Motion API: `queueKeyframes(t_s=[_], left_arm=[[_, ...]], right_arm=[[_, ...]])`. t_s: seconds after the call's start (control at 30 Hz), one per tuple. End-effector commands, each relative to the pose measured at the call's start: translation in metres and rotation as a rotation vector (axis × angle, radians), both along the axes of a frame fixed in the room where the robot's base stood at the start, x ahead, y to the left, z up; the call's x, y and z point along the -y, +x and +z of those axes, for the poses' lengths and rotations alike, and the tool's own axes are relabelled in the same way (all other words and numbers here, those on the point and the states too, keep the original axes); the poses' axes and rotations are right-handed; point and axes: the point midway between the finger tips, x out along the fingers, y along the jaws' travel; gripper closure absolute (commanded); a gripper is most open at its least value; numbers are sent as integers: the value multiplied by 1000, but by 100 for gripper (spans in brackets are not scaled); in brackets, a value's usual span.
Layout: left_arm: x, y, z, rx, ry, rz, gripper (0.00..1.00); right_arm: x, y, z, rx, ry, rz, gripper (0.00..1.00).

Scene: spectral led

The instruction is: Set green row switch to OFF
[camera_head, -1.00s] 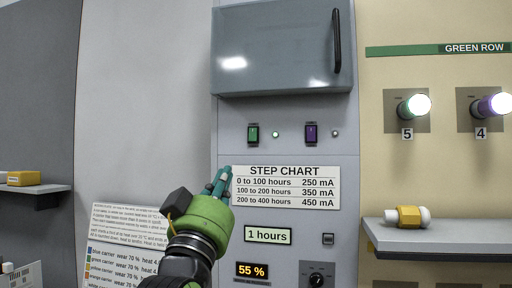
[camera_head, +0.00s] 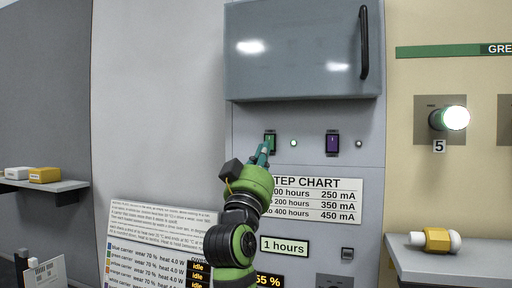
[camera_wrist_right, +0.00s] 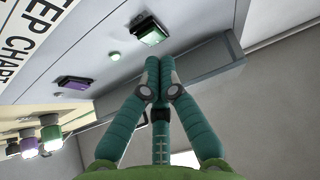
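The green row switch (camera_head: 270,138) is a small green rocker in a dark frame on the grey panel, below the cabinet door. The green indicator (camera_head: 293,143) beside it is lit. My right gripper (camera_head: 264,150) is shut and empty, its teal fingertips just below the switch and overlapping its lower edge in the head view. In the right wrist view, the fingers (camera_wrist_right: 160,65) are together, pointing at the green switch (camera_wrist_right: 147,32), with a small gap showing; I cannot tell whether they touch. My left gripper is not in view.
A purple switch (camera_head: 332,143) with an unlit indicator (camera_head: 358,143) is to the right. The step chart sign (camera_head: 335,198) is below, partly behind my gripper. The grey cabinet door (camera_head: 300,60) is shut above. A shelf (camera_head: 455,265) juts out at right.

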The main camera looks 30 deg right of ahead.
Motion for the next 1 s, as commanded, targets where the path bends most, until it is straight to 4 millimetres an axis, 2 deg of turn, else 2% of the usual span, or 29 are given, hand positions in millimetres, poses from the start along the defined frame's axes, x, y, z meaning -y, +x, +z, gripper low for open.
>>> queueKeyframes(t_s=[0.03, 0.17, 0.57, 0.67, 1.0], left_arm=[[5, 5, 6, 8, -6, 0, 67], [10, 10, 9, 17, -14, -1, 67], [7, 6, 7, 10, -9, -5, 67], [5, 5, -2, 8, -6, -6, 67], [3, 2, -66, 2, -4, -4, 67]], right_arm=[[4, 4, 2, -1, -2, -2, 100], [10, 9, -1, 1, -2, 0, 100], [12, 10, -3, 3, -2, 1, 100], [13, 11, -7, 12, -12, 0, 100], [20, 17, -18, 97, -109, -2, 100]])
